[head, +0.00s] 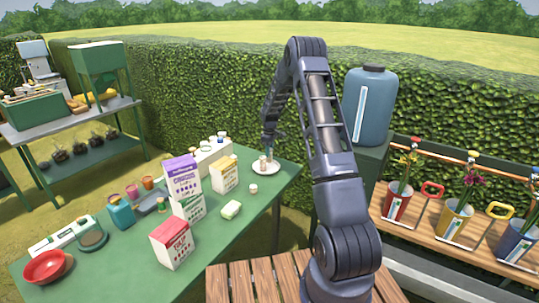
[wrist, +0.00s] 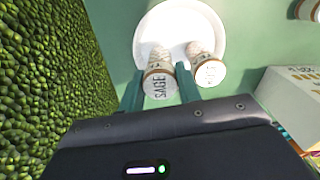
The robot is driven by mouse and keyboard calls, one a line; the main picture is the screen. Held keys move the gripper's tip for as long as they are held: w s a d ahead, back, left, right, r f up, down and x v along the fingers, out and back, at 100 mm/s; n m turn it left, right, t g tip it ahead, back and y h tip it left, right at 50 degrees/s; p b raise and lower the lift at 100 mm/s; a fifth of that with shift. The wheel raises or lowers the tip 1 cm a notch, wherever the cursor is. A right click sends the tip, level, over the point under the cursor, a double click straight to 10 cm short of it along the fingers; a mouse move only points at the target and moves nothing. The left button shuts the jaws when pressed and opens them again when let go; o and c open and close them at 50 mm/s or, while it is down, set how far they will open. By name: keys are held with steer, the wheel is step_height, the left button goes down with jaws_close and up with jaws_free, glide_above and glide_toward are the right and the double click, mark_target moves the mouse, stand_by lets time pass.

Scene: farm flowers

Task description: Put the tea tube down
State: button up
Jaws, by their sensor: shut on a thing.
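My gripper (wrist: 160,84) is shut on a tea tube (wrist: 158,86) with a round cap marked SAGE; one green finger is on each side of it. The held tube is over or on a white plate (wrist: 218,22); I cannot tell whether it touches. A second capped tube (wrist: 208,72) stands on the plate just right of the held one, its label hard to read. In the head view my gripper (head: 268,142) is low above the plate (head: 275,170) at the green table's far right corner. The held tube is hard to make out there.
A small jar (head: 253,189) stands on the green table (head: 210,262) in front of the plate. A yellow-and-white carton (head: 224,176) stands to its left. The hedge (wrist: 40,90) is close on the left in the wrist view. Bare tabletop lies right of the soap-like block (head: 231,209).

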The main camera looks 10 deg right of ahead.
steer(key=shift+f, duration=0.9)
steer(key=shift+f, duration=0.15)
steer(key=o, duration=0.7)
